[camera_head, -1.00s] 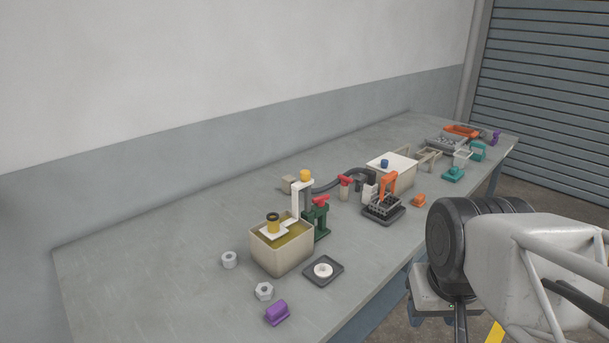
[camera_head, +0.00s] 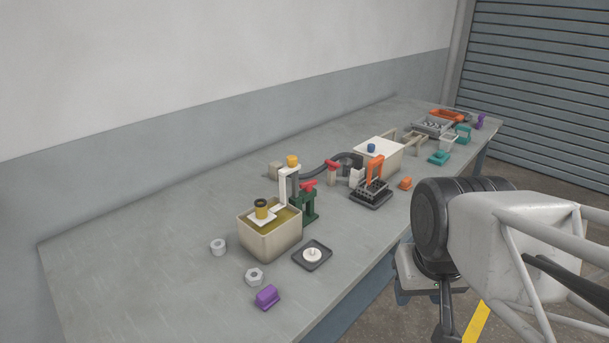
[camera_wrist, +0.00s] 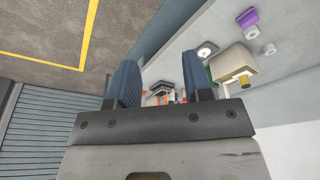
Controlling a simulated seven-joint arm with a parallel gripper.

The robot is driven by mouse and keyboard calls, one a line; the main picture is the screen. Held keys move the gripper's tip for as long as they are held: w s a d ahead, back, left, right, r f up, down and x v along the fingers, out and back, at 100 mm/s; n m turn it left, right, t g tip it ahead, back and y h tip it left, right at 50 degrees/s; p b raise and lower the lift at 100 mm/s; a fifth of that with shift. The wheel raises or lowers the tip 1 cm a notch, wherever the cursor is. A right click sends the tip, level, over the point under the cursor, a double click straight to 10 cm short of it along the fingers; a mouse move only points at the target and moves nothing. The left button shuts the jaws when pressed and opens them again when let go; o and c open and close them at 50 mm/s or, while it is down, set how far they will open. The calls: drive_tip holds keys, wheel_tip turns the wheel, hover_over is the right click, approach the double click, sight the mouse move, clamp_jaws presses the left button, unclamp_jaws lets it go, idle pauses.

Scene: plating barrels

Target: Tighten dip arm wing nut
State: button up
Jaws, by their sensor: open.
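A white dip arm (camera_head: 289,185) stands at the beige tank (camera_head: 270,238) of yellowish liquid, with a dark-banded yellow piece (camera_head: 261,209) over the bath. A yellow-orange knob (camera_head: 292,161) tops the arm. Beside it, a green stand (camera_head: 304,207) carries a red wing-shaped piece (camera_head: 307,186). I cannot tell which of these is the wing nut. My gripper (camera_wrist: 160,68) shows in the wrist view, open and empty, well away from the bench parts. The tank (camera_wrist: 234,62) lies beyond its right finger there. The green stand is mostly hidden behind that finger.
A black rack with an orange handle (camera_head: 375,170) and a white-lidded box (camera_head: 379,150) stand farther right. The left bench is clear.

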drive_tip(key=shift+o, duration=0.9)
